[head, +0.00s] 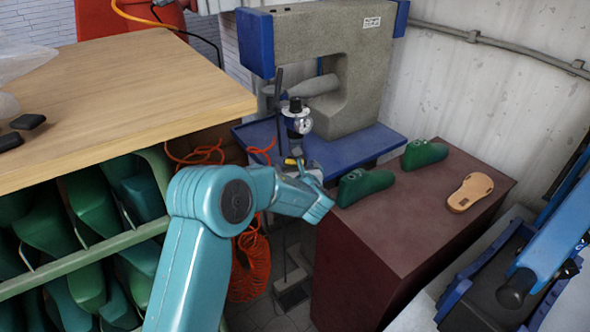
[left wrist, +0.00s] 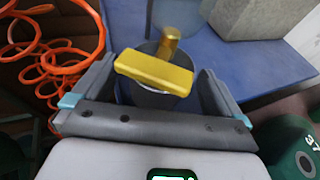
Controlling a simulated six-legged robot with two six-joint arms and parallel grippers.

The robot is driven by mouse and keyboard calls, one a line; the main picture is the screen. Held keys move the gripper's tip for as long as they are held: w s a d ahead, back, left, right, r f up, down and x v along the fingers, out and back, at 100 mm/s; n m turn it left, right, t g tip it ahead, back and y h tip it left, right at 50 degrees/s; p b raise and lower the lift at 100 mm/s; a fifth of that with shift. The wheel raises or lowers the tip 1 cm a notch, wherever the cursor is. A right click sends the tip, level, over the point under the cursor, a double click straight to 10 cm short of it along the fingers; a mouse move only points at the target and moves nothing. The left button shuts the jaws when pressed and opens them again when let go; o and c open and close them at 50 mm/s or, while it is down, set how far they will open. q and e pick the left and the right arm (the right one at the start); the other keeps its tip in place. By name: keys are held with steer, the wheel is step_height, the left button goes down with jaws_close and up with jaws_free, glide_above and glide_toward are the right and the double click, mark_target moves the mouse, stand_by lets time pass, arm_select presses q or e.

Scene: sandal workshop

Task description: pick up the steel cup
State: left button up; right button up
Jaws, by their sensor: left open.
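The grey steel cup (left wrist: 150,98) shows in the left wrist view, standing just in front of the blue machine table. A yellow, hammer-like tool (left wrist: 153,71) rises from it, and its bar-shaped head covers much of the cup. My left gripper (left wrist: 157,68) is open, with one finger on each side of the cup; whether either finger touches it I cannot tell. In the head view my left gripper (head: 312,183) is at the near edge of the blue table, and the cup is mostly hidden there. A bit of the yellow tool (head: 291,161) shows. My right gripper is out of view.
A grey press with a blue table (head: 375,140) stands behind. To the right, a dark red block (head: 420,225) bears two green shoe lasts (head: 424,153) and a tan sole (head: 470,192). A wooden bench (head: 130,80) is at left. Orange coiled hose (head: 252,265) hangs below.

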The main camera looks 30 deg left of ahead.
arm_select(q)
steer(key=shift+w+a+f, duration=0.1)
steer(key=shift+w+a, duration=0.1)
steer(key=c, duration=1.1)
